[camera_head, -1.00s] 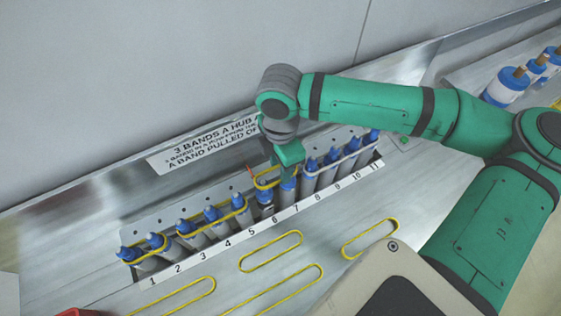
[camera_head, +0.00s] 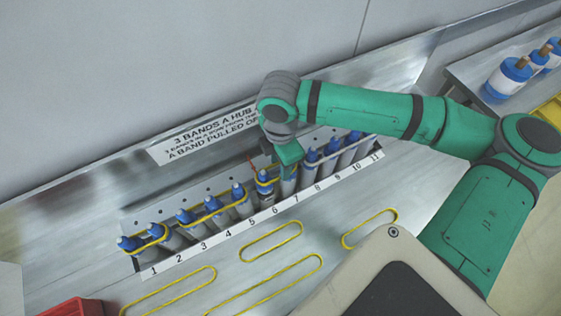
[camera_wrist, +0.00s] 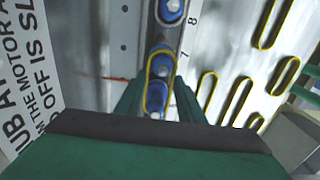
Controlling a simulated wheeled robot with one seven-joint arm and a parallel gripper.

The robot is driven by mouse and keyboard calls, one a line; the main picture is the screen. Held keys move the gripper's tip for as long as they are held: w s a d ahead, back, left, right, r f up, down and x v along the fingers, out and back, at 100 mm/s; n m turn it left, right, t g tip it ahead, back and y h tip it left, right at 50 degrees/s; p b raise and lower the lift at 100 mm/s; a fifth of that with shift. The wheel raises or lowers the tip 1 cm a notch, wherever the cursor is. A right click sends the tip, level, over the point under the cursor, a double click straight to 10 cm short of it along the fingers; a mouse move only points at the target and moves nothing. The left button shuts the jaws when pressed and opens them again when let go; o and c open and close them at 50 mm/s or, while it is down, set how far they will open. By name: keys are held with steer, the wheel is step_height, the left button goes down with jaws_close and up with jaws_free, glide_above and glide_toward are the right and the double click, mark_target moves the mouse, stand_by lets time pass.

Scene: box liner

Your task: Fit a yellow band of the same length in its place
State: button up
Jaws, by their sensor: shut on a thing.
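A row of grey hubs with blue tops stands in a numbered metal rack (camera_head: 205,251). My gripper (camera_head: 283,168) is over hubs 6 and 7, pointing down. It is shut on a yellow band (camera_wrist: 149,82), which also shows in the head view (camera_head: 258,181). In the wrist view the band loops around the blue tops near 7 and 6; how far down it sits I cannot tell. My gripper (camera_wrist: 155,100) hides part of it. Another yellow band (camera_head: 150,243) is around hubs 1 and 2, and one (camera_head: 212,217) spans hubs 3 to 5.
Several loose yellow bands of different lengths lie on the metal surface in front, including a short one (camera_head: 370,228), a middle one (camera_head: 272,242) and a long one (camera_head: 264,285). A red bin (camera_head: 75,308) is at lower left. A printed sign (camera_head: 205,135) is behind the rack.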

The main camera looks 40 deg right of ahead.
steer(key=o, duration=1.1)
step_height(320, 180, up, 11)
steer(key=shift+f, duration=0.1)
